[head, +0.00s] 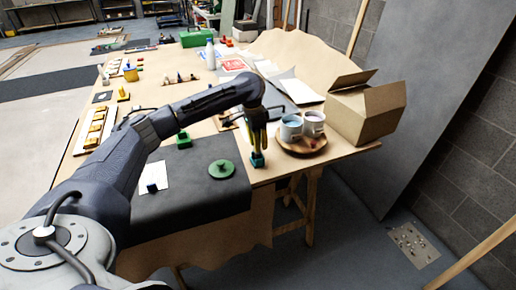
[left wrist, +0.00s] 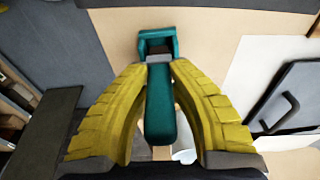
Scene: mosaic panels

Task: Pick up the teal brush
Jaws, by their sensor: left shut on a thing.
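The teal brush (left wrist: 160,105) is between the yellow fingers of my left gripper (left wrist: 160,75) in the left wrist view. The fingertips close on its narrow part, with its squarish teal end beyond them and its rounded handle between the fingers. In the head view my left gripper (head: 257,150) points down at the table's right part, left of the round wooden tray. The teal brush end (head: 257,160) shows just below its fingertips. I cannot tell whether the brush touches the table. My right gripper is not in view.
A wooden tray (head: 282,148) with two cups (head: 302,126) and an open cardboard box (head: 368,112) stand close on the right. A dark mat (head: 190,203) with a green disc (head: 222,169) lies left. The table's front edge is near.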

